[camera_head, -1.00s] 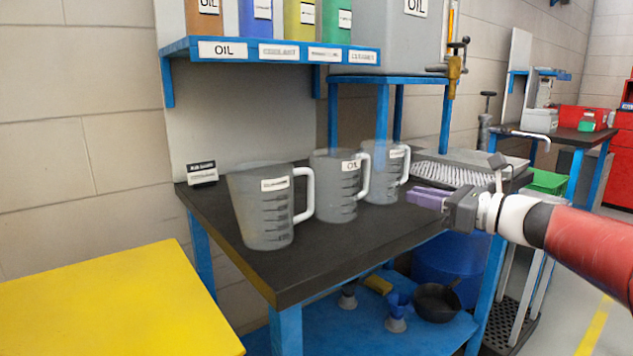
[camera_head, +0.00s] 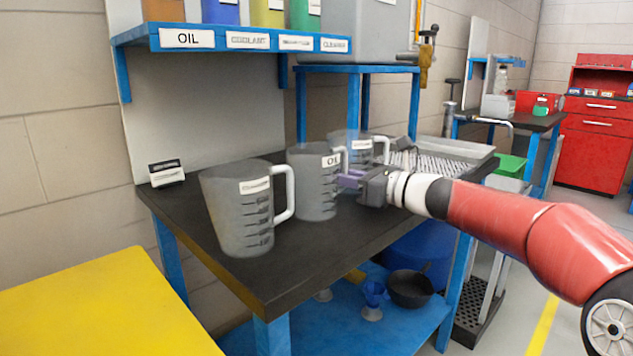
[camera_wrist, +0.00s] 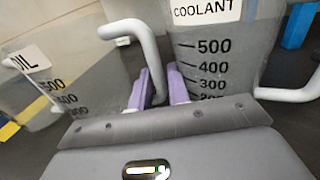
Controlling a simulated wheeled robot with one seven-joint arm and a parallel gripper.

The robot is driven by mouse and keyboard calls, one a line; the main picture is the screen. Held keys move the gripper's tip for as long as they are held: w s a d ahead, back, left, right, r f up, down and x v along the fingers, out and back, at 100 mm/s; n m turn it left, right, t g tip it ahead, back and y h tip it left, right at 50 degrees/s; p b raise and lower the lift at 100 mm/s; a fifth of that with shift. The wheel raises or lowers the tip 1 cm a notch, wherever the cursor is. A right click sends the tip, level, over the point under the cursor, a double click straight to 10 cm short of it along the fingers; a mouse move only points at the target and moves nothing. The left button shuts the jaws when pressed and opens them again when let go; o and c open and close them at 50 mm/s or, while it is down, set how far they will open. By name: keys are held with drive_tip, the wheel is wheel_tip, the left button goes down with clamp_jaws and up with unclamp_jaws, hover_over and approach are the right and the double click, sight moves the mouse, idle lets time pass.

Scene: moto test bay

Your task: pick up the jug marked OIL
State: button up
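The jug marked OIL (camera_head: 313,185) is a translucent grey measuring jug, standing upright on the dark bench top between two similar jugs. My gripper (camera_head: 350,180) is at its right side, by the handle. In the wrist view the OIL jug (camera_wrist: 45,85) is at the left, and its grey handle passes down between my two purple fingers (camera_wrist: 158,88). The handle nearly fills the narrow gap; I cannot tell whether the fingers press on it. The jug marked COOLANT (camera_wrist: 215,60) is close beyond the right finger.
A jug (camera_head: 245,210) with an unreadable label stands left on the bench (camera_head: 310,255); the COOLANT jug (camera_head: 362,150) is behind my gripper. A small label stand (camera_head: 166,173) is at the back left. A labelled shelf (camera_head: 240,40) hangs above. The bench front is clear.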

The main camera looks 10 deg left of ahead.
drive_tip(key=shift+c, duration=0.4)
clamp_jaws()
drive_tip(key=shift+r, duration=0.1)
